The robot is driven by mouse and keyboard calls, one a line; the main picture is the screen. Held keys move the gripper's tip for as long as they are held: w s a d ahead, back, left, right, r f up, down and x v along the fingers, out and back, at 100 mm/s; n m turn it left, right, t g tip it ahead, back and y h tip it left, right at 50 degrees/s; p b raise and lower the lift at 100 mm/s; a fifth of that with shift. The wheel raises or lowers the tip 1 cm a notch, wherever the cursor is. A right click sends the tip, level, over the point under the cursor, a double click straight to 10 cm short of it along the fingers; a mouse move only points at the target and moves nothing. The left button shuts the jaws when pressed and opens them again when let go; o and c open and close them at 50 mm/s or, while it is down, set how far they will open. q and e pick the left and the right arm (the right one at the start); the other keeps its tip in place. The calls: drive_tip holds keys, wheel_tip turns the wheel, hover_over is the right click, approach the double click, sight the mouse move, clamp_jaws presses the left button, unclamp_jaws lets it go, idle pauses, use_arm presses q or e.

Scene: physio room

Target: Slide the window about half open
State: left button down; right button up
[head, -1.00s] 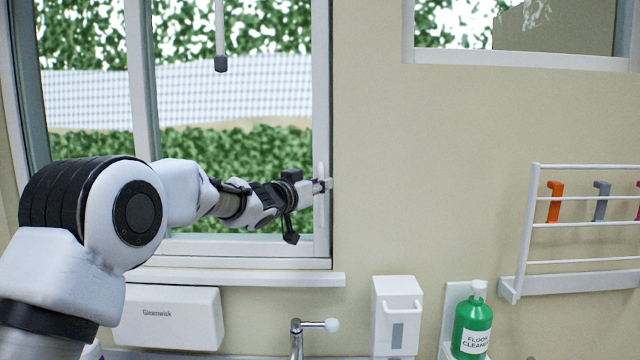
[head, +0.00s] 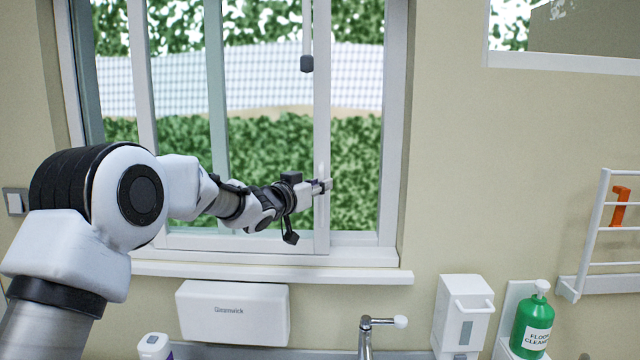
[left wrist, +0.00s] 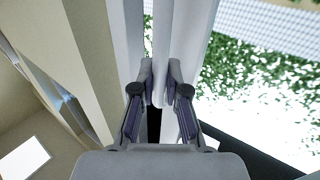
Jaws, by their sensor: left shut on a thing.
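The window (head: 394,120) has a white frame, and its sliding sash (head: 321,110) stands partly open. A narrow open gap shows between the sash's right upright and the right side of the frame. My left gripper (head: 324,186) is at that upright, shut on the slim white upright handle (head: 322,172). In the left wrist view the two fingers (left wrist: 160,85) sit either side of a white upright bar, with outdoor greenery to the right. The fingers hide part of the handle. My right gripper is not in view.
Below the sill (head: 270,272) are a white towel dispenser (head: 232,312), a tap (head: 380,325), a soap dispenser (head: 463,315) and a green cleaner bottle (head: 532,322). A white wall rack (head: 592,240) is at the right. A dark rod end (head: 307,64) hangs before the window.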

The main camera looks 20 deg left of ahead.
use_arm(q)
drive_tip(key=c, duration=1.2)
unclamp_jaws()
drive_tip(key=shift+f, duration=0.1)
drive_tip(key=shift+w+a, duration=0.1)
drive_tip(key=shift+w, duration=0.1)
drive_tip(key=shift+s, duration=0.1)
drive_tip(key=v, duration=1.1)
drive_tip(key=shift+s+a, duration=0.15)
drive_tip(key=shift+s, duration=0.2)
